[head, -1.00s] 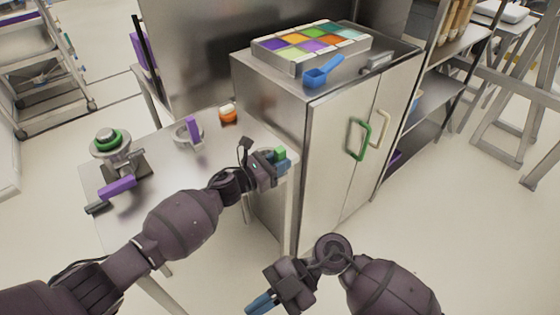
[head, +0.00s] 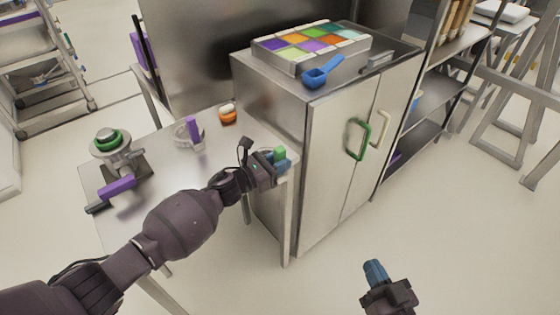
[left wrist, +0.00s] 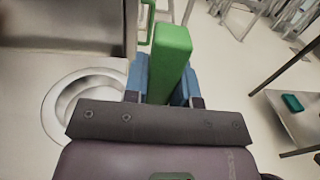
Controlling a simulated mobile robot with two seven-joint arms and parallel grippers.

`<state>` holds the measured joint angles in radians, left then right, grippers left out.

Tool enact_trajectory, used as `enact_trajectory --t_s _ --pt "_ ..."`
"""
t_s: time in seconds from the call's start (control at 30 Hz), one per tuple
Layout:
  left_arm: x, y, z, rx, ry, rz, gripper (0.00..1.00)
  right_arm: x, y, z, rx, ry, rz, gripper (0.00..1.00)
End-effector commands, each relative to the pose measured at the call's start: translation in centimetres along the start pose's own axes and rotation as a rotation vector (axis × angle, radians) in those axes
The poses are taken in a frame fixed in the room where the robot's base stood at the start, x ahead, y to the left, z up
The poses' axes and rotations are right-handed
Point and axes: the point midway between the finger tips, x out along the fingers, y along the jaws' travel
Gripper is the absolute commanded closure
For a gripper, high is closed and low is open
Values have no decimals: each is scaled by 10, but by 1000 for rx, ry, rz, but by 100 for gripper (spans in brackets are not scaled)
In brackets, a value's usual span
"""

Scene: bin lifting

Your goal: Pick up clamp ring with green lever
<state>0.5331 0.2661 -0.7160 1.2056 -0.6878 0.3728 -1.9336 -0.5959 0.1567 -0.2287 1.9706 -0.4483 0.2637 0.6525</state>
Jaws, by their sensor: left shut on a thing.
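The green lever (left wrist: 170,58) stands between the blue fingers of my left gripper (left wrist: 165,80), which is shut on it. A silver ring (left wrist: 52,105) lies left of the lever in the left wrist view, partly hidden by the gripper's body. In the head view the left gripper (head: 281,160) is at the table's right edge, beside the cabinet, and only a small green part (head: 279,153) shows. The ring is hidden there. My right gripper (head: 376,273) is low in the head view, over the floor and away from the table; its finger opening is unclear.
A second clamp ring with a purple lever (head: 192,130) lies on the table (head: 160,142), near an orange-and-white item (head: 228,114). A metal fixture with a green ring (head: 112,138) stands at left. The steel cabinet (head: 325,165) rises close to the right of the left gripper.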

Motion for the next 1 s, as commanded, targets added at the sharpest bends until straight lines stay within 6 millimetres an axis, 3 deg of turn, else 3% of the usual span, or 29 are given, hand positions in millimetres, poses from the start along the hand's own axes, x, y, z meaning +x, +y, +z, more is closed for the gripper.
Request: enact_trajectory --t_s 0.1,0.3,0.6,1.0 --pt "0 0 0 0 0 0 100 -6 35 11 -7 -97 146 100" --pt "0 0 0 0 0 0 100 -17 67 37 -29 -308 276 100" --pt "0 0 0 0 0 0 100 -32 69 69 -144 -557 266 100" --pt "0 0 0 0 0 0 100 -33 69 70 -192 -568 254 100"
